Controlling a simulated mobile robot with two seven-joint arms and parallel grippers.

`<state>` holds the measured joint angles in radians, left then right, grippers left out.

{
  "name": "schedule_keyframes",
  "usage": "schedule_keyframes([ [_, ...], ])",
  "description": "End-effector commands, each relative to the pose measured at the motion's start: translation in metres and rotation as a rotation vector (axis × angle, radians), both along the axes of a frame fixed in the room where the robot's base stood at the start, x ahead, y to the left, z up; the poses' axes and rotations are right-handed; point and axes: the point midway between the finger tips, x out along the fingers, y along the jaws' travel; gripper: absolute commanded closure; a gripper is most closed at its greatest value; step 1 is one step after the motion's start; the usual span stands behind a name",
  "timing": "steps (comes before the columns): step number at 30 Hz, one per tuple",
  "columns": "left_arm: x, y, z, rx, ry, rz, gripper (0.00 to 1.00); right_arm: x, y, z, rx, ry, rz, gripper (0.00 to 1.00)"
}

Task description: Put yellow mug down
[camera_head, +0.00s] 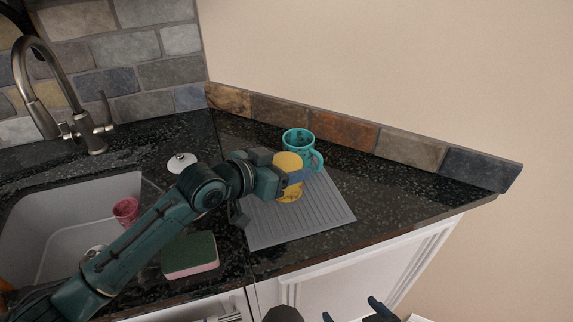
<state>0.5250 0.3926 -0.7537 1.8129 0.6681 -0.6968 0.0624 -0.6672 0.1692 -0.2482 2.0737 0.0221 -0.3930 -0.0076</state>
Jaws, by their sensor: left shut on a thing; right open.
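The yellow mug (288,160) is over the grey ridged drying mat (330,213), just in front of the teal mug (297,138). My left gripper (297,177) is shut on the yellow mug and crosses in front of its middle. The mug looks upright, and its lower part shows below the fingers. I cannot tell whether its base touches the mat. The teal mug stands upright at the back of the mat. My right gripper (350,308) is open and empty at the bottom edge, mostly cut off by the frame.
A sink (110,185) with a pink cup (126,209) in it is at the left, beside a faucet (83,125). A green and pink sponge (190,256) and a white lid-like object (182,162) lie on the dark counter. The mat's front part is clear. Stone edging bounds the back.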

Motion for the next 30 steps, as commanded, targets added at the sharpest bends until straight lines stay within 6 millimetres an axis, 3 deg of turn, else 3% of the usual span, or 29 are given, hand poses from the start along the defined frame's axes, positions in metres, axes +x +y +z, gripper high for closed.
schedule_keyframes([
  [2, 0.000, 0.000, -0.002, -0.001, -0.001, 0.000, 0.71, 0.000, 0.000, -0.001, 0.000, 0.000, 0.000, 0.15],
  [3, 0.000, 0.000, -0.003, 0.001, 0.001, 0.000, 0.39, 0.000, 0.000, -0.001, 0.000, 0.000, 0.000, 0.15],
  [10, 0.000, 0.000, -0.003, 0.000, 0.001, 0.000, 0.20, 0.000, 0.000, -0.001, 0.001, 0.000, -0.001, 0.15],
  [20, 0.000, 0.000, 0.002, 0.000, 0.000, 0.000, 0.19, 0.000, 0.000, 0.001, 0.000, 0.000, -0.001, 0.15],
  [30, -0.040, 0.045, 0.022, 0.004, 0.000, 0.000, 0.19, 0.000, 0.000, -0.002, 0.001, -0.001, -0.001, 0.15],
])
